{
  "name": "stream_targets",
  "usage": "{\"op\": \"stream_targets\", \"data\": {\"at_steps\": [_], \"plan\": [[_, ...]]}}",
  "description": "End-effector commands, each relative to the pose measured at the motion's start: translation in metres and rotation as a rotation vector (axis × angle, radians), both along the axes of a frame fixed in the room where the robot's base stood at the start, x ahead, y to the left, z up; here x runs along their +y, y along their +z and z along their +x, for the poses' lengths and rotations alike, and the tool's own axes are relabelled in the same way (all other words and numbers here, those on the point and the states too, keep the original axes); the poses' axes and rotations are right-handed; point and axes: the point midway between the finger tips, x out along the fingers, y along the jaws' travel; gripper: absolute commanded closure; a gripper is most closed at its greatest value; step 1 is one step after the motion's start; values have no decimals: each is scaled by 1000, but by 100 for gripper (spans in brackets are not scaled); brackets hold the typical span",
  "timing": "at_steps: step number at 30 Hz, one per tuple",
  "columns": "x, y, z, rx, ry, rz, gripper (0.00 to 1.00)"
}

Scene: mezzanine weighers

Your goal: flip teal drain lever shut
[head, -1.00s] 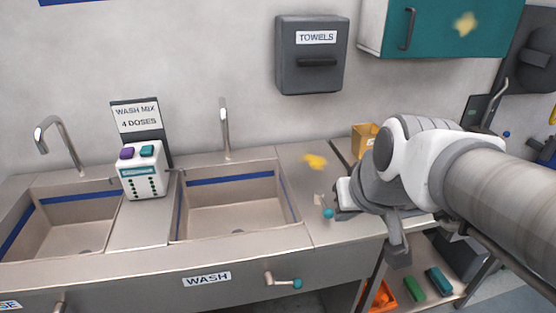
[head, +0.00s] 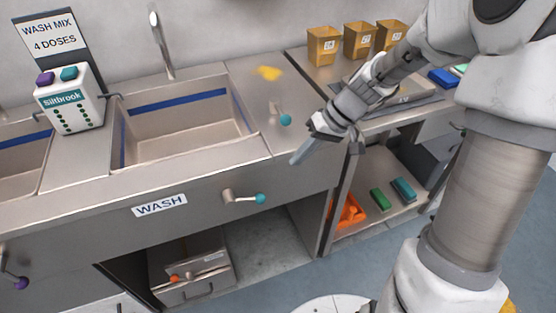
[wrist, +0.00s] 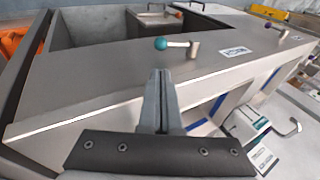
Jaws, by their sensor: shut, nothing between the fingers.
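A teal-knobbed lever (head: 245,198) is on the front panel of the wash sink, right of the WASH label. Its handle lies about level, knob to the right. In the wrist view the same lever (wrist: 178,44) shows beyond my fingertips, apart from them. A second teal-knobbed lever (head: 280,115) is on the counter top right of the basin. My gripper (head: 299,153) is shut and empty, pointing down-left over the counter's front edge, above and right of the front lever. Its closed fingers (wrist: 160,85) touch nothing that I can see.
The wash basin (head: 236,114) and a Siltbrook dispenser (head: 71,98) are to the left. Yellow bins (head: 360,42) stand back right. Open air lies before the front panel.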

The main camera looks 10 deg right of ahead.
Motion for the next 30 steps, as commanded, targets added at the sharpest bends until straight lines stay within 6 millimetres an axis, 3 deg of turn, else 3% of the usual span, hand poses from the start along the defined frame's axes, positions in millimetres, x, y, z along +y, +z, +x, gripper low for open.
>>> {"op": "stream_targets", "data": {"at_steps": [17, 30], "plan": [[6, -14, 1, 10, 12, 31, 100], [52, -87, 4, 12, 13, 32, 100]]}}
